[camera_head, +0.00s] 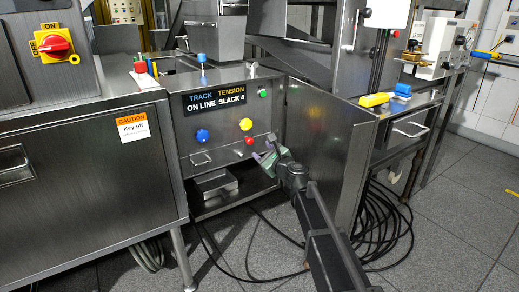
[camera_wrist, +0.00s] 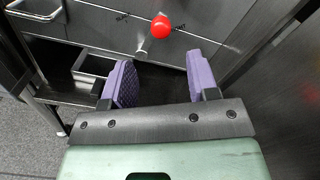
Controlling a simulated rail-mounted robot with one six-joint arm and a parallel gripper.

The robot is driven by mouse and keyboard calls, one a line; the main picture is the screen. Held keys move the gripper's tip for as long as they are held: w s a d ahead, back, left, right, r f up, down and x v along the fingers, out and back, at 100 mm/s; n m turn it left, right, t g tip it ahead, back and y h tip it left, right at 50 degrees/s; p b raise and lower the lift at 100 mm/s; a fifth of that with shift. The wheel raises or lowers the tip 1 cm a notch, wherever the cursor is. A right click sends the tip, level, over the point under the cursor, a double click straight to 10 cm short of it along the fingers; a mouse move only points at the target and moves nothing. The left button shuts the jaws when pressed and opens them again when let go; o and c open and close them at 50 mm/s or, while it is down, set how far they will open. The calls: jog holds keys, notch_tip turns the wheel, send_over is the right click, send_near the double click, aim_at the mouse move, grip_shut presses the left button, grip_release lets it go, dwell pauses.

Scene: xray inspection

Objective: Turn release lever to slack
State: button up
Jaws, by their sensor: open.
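A steel panel (camera_head: 222,155) carries a display reading "TRACK TENSION ON LINE SLACK 4" (camera_head: 217,97). Low on its right side is a red round knob (camera_head: 249,141), which also shows in the wrist view (camera_wrist: 161,27). I cannot tell from its shape whether it is the release lever's end. My gripper (camera_head: 262,157) is just below and right of the knob in the head view. In the wrist view, my gripper (camera_wrist: 162,75) is open and empty, with purple pads apart. The knob lies beyond the fingertips, between their lines, not touched.
Blue (camera_head: 202,136) and yellow (camera_head: 246,124) knobs and a green button (camera_head: 263,93) are on the panel. An open metal tray (camera_head: 214,184) sits below. An open steel door (camera_head: 325,150) stands close at right. Black cables (camera_head: 382,225) lie on the floor.

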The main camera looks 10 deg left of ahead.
aim_at(251, 142)
jog(key=w+a+m, duration=0.2)
jog(key=w+a, duration=0.2)
jog(key=w+a+m, duration=0.3)
jog(key=w, duration=0.1)
jog(key=shift+w+a, duration=0.2)
jog(key=shift+a, duration=0.15)
grip_shut()
